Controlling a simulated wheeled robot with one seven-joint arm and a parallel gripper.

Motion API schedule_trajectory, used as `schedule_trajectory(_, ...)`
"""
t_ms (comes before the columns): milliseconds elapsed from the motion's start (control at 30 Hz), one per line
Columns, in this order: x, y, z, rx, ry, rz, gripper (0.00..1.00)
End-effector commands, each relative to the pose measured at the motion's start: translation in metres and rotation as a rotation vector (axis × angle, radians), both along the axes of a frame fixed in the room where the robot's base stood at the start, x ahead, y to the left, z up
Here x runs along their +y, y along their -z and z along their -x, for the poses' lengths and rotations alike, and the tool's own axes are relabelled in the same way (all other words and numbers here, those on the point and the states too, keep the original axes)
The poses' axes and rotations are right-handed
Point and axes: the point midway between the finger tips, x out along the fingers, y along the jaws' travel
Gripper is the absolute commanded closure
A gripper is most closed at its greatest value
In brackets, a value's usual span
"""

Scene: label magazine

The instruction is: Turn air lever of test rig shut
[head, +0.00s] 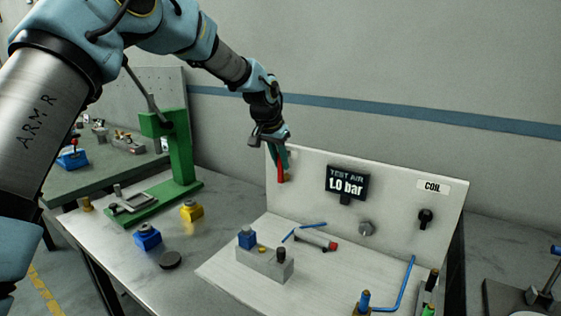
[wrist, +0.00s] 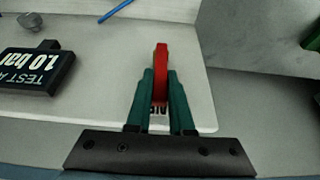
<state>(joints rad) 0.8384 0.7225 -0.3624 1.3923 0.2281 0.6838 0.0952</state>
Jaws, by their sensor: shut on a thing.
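The red air lever (head: 282,171) is at the upper left of the test rig's white back panel (head: 390,206) and points downward. My gripper (head: 279,152) is at the lever, its green fingers shut on it. In the wrist view, my gripper (wrist: 160,100) has one finger on each side of the red lever (wrist: 161,75), whose end sticks out beyond the fingertips. Part of the AIR label shows between the fingers; the lever's pivot is hidden. The black display (head: 347,183) reads TEST AIR 1.0 bar; it also shows in the wrist view (wrist: 36,70).
A grey knob (head: 366,228) and a black COIL switch (head: 425,217) sit on the panel. A grey block with a blue part (head: 265,262) and a blue tube (head: 408,285) are on the rig's base. A green press (head: 180,160) stands at left, near blue and yellow parts.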

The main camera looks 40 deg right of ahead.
Motion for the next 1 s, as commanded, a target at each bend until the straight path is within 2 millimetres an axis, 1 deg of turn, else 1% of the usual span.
schedule_trajectory(767, -0.0002, 0.0001, 0.0009, -0.004, 0.000, -0.001, 1.00)
schedule_trajectory(1000, -0.0022, 0.0032, 0.0067, -0.069, 0.004, -0.017, 1.00)
